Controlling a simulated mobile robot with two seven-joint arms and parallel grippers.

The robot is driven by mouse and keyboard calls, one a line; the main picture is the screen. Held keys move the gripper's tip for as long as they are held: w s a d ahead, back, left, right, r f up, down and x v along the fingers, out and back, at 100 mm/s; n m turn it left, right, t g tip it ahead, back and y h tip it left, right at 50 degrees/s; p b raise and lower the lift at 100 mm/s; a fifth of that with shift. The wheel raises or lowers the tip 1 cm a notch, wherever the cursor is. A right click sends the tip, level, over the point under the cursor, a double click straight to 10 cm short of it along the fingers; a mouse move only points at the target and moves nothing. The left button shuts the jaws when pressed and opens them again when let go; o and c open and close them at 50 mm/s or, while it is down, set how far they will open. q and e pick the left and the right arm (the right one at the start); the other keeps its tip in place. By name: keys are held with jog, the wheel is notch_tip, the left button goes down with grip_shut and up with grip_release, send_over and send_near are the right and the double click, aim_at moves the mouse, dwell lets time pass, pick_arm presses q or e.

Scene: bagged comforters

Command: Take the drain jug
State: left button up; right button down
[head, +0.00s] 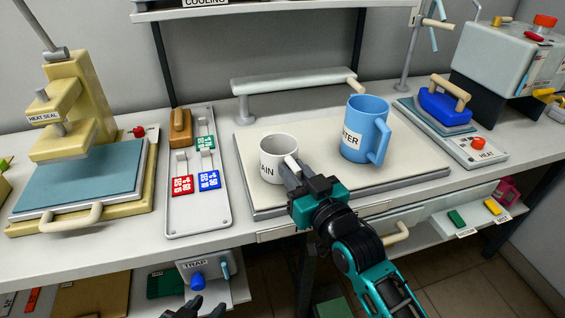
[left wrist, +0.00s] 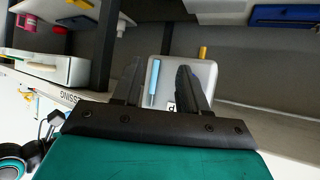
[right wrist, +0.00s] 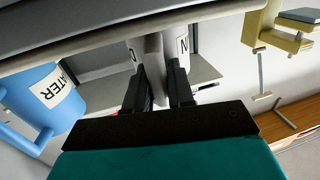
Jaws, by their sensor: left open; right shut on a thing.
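The drain jug (head: 277,152) is a small white mug whose visible label letters read "AIN". It stands on the pale board, and its handle points to the right and front. My right gripper (head: 290,174) is shut on that handle. In the right wrist view, the jug (right wrist: 185,52) shows beyond the fingers (right wrist: 161,88), partly hidden by them. My left gripper (head: 202,309) is at the bottom edge of the head view, low in front of the bench. In the left wrist view, its fingers (left wrist: 160,82) are apart with nothing between them.
A larger blue water jug (head: 365,125) stands on the same board (head: 245,160), right of the drain jug. A card tray (head: 196,215) and heat sealer (head: 70,115) are at left. A blue iron (head: 445,105) stands at right. A TRAP unit (head: 205,266) sits below the bench.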

pick_arm(q)
jog(key=shift+r, duration=0.1)
pick_arm(e)
jog(key=shift+r, duration=0.65)
pick_arm(q)
jog(key=s+a+r+p, duration=0.1)
jog(key=a+p, duration=0.1)
jog(key=p, duration=0.2)
jog(key=shift+s+r+y+p, duration=0.1)
jog(key=shift+r+y+p, duration=0.3)
pick_arm(e)
notch_tip(320, 180, up, 19)
jog(key=shift+f, duration=0.15)
pick_arm(q)
jog(key=shift+d, duration=0.1)
